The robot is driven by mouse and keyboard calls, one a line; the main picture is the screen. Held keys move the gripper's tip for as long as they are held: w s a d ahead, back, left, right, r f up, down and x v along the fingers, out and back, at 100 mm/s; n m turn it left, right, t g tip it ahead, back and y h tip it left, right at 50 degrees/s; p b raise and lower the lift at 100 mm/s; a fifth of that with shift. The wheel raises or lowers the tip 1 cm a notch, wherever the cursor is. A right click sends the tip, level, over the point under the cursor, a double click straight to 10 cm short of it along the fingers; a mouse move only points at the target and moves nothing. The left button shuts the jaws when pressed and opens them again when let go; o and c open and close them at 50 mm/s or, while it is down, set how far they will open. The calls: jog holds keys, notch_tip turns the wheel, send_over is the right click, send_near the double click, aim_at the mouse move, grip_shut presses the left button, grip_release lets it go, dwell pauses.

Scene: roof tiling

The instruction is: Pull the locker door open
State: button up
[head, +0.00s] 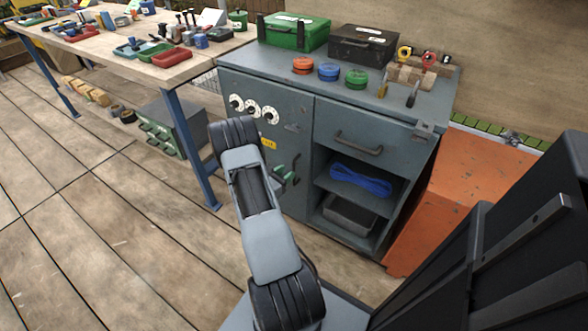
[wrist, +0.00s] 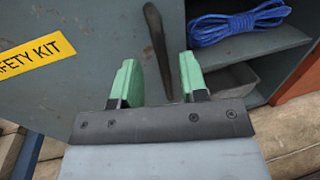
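The locker door (head: 262,140) is the grey-blue left front of the cabinet, with white dials and a yellow label. It looks shut. In the wrist view the door (wrist: 60,90) carries a yellow "SAFETY KIT" label, and its dark upright handle (wrist: 155,38) stands near its right edge. My gripper (wrist: 158,75) is open, with a green finger on each side of the handle's lower part in the picture. Neither finger visibly touches the handle; how deep it lies between them I cannot tell. In the head view my gripper (head: 287,174) is close to the door, partly behind my arm.
Right of the door are a drawer (head: 372,138) and open shelves with a blue rope (head: 360,180) and a grey bin (head: 349,213). A workbench (head: 110,50) stands left, with a green metal box (head: 172,125) beneath. An orange block (head: 445,190) is right. Wooden floor is clear front left.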

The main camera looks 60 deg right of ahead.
jog(key=shift+b+x, duration=0.35)
jog(key=shift+x, duration=2.2)
jog(key=shift+c, duration=0.4)
grip_shut()
jog(key=shift+a, duration=0.1)
